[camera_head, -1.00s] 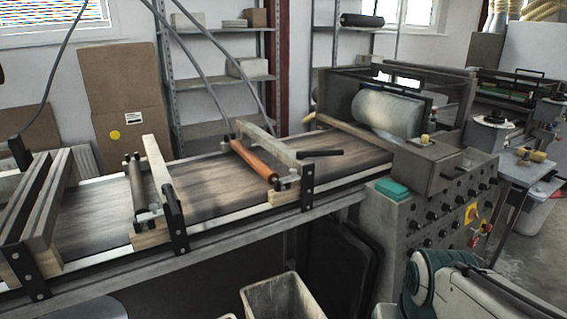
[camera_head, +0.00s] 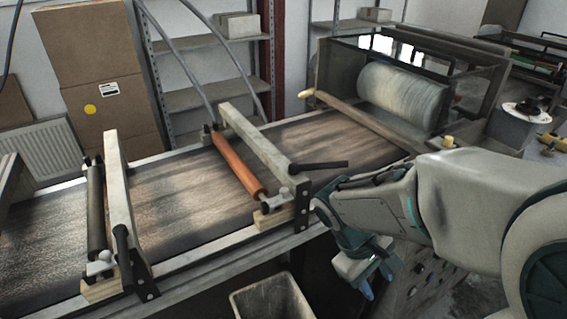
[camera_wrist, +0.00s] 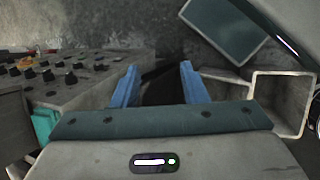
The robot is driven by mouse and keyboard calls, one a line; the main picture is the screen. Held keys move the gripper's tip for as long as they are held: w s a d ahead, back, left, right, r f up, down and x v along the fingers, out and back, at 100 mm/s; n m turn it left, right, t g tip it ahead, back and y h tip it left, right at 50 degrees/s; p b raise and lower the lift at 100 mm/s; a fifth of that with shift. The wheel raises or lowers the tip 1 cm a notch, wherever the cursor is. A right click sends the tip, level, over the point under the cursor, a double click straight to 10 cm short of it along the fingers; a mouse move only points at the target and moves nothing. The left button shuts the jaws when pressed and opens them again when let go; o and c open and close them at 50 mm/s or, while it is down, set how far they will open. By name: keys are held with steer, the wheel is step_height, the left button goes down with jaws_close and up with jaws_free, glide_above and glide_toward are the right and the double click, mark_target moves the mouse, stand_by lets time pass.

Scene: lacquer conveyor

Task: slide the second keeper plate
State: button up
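An orange roller (camera_head: 238,163) lies across the conveyor belt (camera_head: 190,182) under a pale crossbar (camera_head: 256,142). Small metal fittings (camera_head: 284,200) and a black end bracket (camera_head: 302,206) sit at its near end. A dark roller (camera_head: 96,212) to the left has a similar metal fitting (camera_head: 101,264) by a wooden block. I cannot tell which small part is the second keeper plate. My gripper (camera_head: 377,282) hangs to the right of and below the orange roller's near end, outside the belt. In the wrist view my gripper (camera_wrist: 158,82) is open and empty, its blue fingers apart.
A grey open bin (camera_head: 274,298) stands below the conveyor's near edge. A black handle (camera_head: 318,165) juts right from the crossbar. A machine with a large pale drum (camera_head: 404,95) stands at the right end. Its knobbed panel (camera_wrist: 70,75) shows in the wrist view.

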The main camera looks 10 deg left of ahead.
steer(key=w+a+r+n+t+h+p, duration=0.2)
steer(key=w+a+r+n+h+p, duration=0.25)
steer(key=n, duration=0.25)
steer(key=n+t+p, duration=0.9)
steer(key=n+t, duration=0.5)
steer(key=n, duration=0.1)
glide_toward(281, 193)
steer(key=d, duration=0.1)
steer(key=shift+y, duration=0.35)
steer(key=p+x, duration=0.1)
steer(key=x, duration=0.7)
steer(key=shift+w+a+r+p, duration=0.15)
steer(key=shift+r+p, duration=0.05)
steer(key=shift+p, duration=0.1)
